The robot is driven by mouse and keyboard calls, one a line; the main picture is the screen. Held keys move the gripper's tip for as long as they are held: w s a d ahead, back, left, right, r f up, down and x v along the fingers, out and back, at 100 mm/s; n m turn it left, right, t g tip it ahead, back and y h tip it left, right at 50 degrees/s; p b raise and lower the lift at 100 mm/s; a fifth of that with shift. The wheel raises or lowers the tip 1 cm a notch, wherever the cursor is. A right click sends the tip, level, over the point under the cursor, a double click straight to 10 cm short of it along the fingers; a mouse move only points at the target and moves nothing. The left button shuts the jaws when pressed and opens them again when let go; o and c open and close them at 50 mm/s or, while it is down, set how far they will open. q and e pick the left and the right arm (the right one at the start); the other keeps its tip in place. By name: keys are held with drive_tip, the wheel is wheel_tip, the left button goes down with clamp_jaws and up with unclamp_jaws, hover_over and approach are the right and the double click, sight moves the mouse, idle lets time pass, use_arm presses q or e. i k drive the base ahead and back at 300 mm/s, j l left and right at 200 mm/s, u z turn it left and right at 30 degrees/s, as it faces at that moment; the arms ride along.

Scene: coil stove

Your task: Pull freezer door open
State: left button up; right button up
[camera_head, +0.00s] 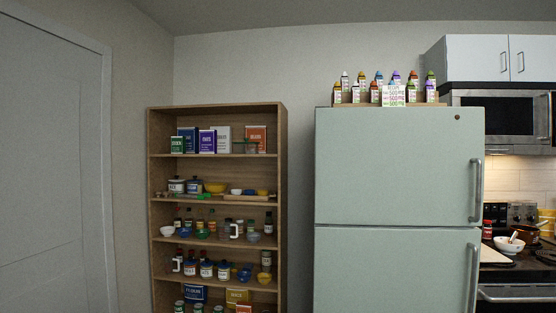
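The pale green fridge stands right of centre in the head view. Its upper door, the freezer door (392,165), is shut flush above the lower fridge door (392,268). A vertical metal handle (477,190) runs down the right edge of the freezer door. A second vertical handle (473,277) is on the lower door's right edge, cut off at the bottom of the picture. Neither of my grippers shows in this view.
A wooden shelf (282,200) with jars, bowls and boxes stands left of the fridge, with a gap between. Several bottles (375,88) stand on the fridge top. A microwave (495,115), stove and counter are on the right. A grey door (50,170) is at far left.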

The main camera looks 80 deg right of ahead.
sight(419, 166)
drive_tip(key=l+z, duration=0.1)
drive_tip(key=z, duration=1.3)
